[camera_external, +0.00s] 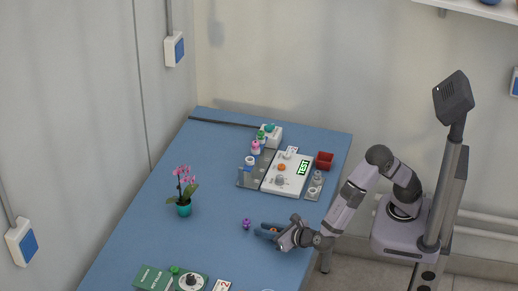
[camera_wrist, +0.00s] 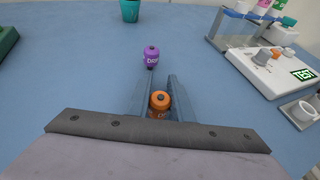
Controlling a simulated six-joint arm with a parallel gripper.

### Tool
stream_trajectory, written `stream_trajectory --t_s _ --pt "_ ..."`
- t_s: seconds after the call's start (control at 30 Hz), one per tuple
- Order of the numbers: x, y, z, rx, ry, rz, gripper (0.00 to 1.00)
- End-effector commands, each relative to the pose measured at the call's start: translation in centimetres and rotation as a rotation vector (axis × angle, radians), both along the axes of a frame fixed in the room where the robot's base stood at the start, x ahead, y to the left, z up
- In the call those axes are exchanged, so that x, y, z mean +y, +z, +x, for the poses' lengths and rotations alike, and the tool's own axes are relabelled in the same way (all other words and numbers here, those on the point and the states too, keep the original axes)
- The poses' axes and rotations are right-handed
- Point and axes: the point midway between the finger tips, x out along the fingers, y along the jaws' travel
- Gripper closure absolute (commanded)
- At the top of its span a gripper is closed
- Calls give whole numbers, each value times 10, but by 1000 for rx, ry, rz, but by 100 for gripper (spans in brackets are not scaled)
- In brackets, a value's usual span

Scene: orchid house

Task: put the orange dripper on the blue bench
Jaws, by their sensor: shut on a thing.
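The orange dripper (camera_wrist: 159,104) is between the two fingers of my gripper (camera_wrist: 158,92), seen from above in the wrist view. My gripper is shut on it. In the external view my gripper (camera_external: 270,232) is low over the right part of the blue bench (camera_external: 215,222), and only a little orange shows between the fingers. Whether the dripper touches the bench I cannot tell.
A potted orchid (camera_external: 184,207) stands to the left. A green box (camera_external: 153,278) lies at the front. The bench between them is clear.

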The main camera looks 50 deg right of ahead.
Motion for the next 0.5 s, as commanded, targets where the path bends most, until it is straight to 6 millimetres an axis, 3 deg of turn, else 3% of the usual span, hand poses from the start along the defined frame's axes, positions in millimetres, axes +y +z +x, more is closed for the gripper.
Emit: stream_trajectory --t_s 0.03,0.07,0.13,0.5 --pt "0 -3 0 0 0 -1 100" --pt "0 -2 0 0 0 0 76" --pt "0 -2 0 0 0 0 62" --pt "0 1 0 0 -1 0 62"
